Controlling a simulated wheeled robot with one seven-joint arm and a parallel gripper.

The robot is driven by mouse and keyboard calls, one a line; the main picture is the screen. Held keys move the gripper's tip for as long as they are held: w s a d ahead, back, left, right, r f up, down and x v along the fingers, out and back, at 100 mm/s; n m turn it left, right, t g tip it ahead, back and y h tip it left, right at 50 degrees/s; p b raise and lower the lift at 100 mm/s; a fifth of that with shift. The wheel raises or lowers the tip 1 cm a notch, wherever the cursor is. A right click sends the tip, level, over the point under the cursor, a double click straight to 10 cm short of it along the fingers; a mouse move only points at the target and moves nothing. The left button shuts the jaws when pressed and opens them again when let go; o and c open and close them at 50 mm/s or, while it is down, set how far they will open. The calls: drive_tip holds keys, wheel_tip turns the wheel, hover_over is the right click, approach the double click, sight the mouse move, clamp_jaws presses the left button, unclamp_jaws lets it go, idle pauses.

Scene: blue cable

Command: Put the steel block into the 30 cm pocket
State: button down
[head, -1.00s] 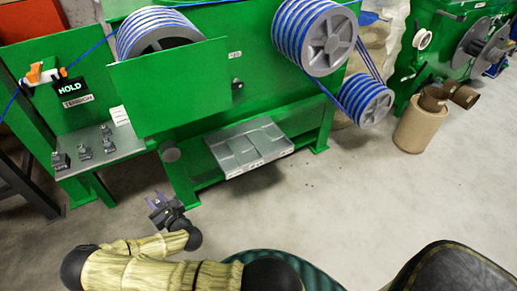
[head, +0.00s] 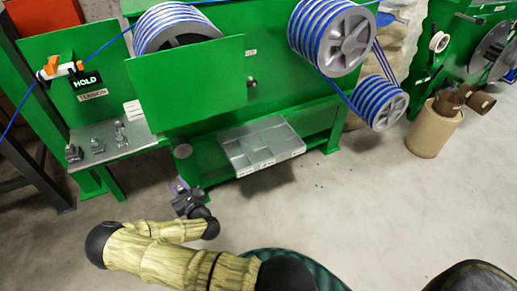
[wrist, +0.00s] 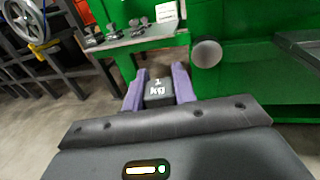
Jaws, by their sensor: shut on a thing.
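The steel block (wrist: 157,95) is dark grey with "1 kg" in white on the face toward the wrist camera. My gripper (wrist: 159,78) is shut on it, with one purple finger on each side. In the head view my gripper (head: 180,188) is low in front of the green machine, left of the grey tray; the block cannot be made out there. The grey tray (head: 262,145), divided into several pockets, lies on the machine's lower ledge. Its pockets look empty. Small labels on its front edge are too small to read, so I cannot tell which pocket is 30 cm.
A grey shelf (head: 112,145) at left holds several small metal pieces. The green machine (head: 190,80) carries reels of blue cable (head: 332,35). A green leg stands between my gripper and the tray. A cardboard drum (head: 434,128) stands at right. The floor in front is clear.

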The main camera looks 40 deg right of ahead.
drive_tip(key=w+d+r+h+b, duration=0.1)
drive_tip(key=w+d, duration=0.2)
drive_tip(key=d, duration=0.3)
drive_tip(key=w+d+r+m+b, duration=0.1)
drive_tip(key=w+d, duration=0.2)
drive_tip(key=d, duration=0.3)
drive_tip(key=w+d+r+h+b, duration=0.1)
drive_tip(key=w+d+r+b, duration=0.15)
drive_tip(key=d, duration=0.35)
drive_tip(key=d+r+h, duration=0.1)
drive_tip(key=d+r, duration=0.2)
drive_tip(key=d, duration=0.7)
drive_tip(key=s+d+r+m+h+b, duration=0.1)
drive_tip(key=d+r, duration=0.2)
drive_tip(key=d, duration=0.8)
drive_tip(key=shift+s+m+b, duration=0.3)
drive_tip(key=shift+g, duration=0.3)
drive_tip(key=shift+f+b, duration=0.45)
drive_tip(key=shift+f, duration=1.95)
drive_tip(key=shift+f+b, duration=0.5)
drive_tip(key=shift+f, duration=2)
drive_tip(key=shift+f, duration=0.15)
